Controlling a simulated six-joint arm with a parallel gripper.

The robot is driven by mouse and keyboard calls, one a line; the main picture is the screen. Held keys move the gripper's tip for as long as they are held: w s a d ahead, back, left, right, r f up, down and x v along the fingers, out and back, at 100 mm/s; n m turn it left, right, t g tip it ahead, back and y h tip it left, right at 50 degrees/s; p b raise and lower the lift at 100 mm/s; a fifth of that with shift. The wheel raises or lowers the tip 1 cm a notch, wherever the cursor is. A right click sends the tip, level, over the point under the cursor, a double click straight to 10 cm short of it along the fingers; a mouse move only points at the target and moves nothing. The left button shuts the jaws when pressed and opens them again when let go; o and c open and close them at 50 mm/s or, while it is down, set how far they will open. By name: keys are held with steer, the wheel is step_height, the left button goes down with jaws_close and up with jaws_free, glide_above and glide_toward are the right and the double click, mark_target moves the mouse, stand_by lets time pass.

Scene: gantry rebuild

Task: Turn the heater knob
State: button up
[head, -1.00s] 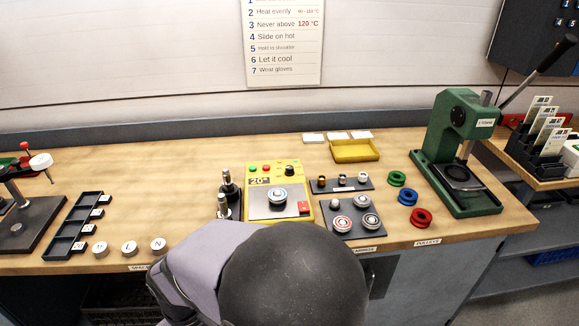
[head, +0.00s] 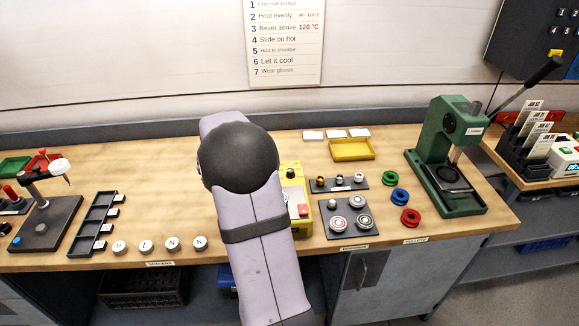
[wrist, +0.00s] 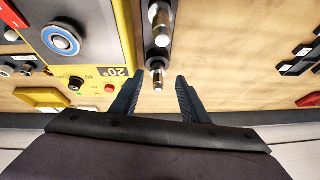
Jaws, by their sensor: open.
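The yellow heater (head: 305,217) is largely hidden behind my arm in the head view; its black knob (head: 290,173) shows just right of the arm. In the wrist view the heater (wrist: 122,30) is at the upper left, with a bearing (wrist: 62,40) on its plate. The knob (wrist: 75,83) is near the display reading 20°. My gripper (wrist: 158,80) is open, its fingers apart to the right of the knob in that picture. It is not touching the knob. In the head view my gripper is hidden behind my arm.
Dark posts with silver tips (wrist: 157,70) stand beside the heater, the nearest showing between my fingertips. A yellow tray (head: 352,150), a dark plate with bearings (head: 348,222), coloured rings (head: 400,194) and a green press (head: 445,150) are to the right. Lettered discs (head: 145,246) are left.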

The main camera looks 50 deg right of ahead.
steer(key=s+d+m, duration=0.1)
steer(key=d, duration=0.2)
steer(key=s+d+m+g+b, duration=0.1)
steer(key=d, duration=0.3)
steer(key=s+d+r+m+g, duration=0.1)
steer(key=s+d, duration=0.1)
steer(key=d, duration=0.1)
steer(key=shift+d+h, duration=0.35)
steer(key=shift+h, duration=0.05)
steer(key=s+d+r+m+g+b, duration=0.1)
steer(key=s+d+r+m, duration=0.1)
steer(key=s+d, duration=0.3)
steer(key=shift+w+p+x, duration=0.15)
steer(key=shift+p+x, duration=0.55)
steer(key=shift+x, duration=1.3)
steer(key=shift+w+p+x, duration=0.1)
steer(key=shift+p+x, duration=0.6)
steer(key=shift+x, duration=1.25)
steer(key=shift+d, duration=0.1)
steer(key=c, duration=1)
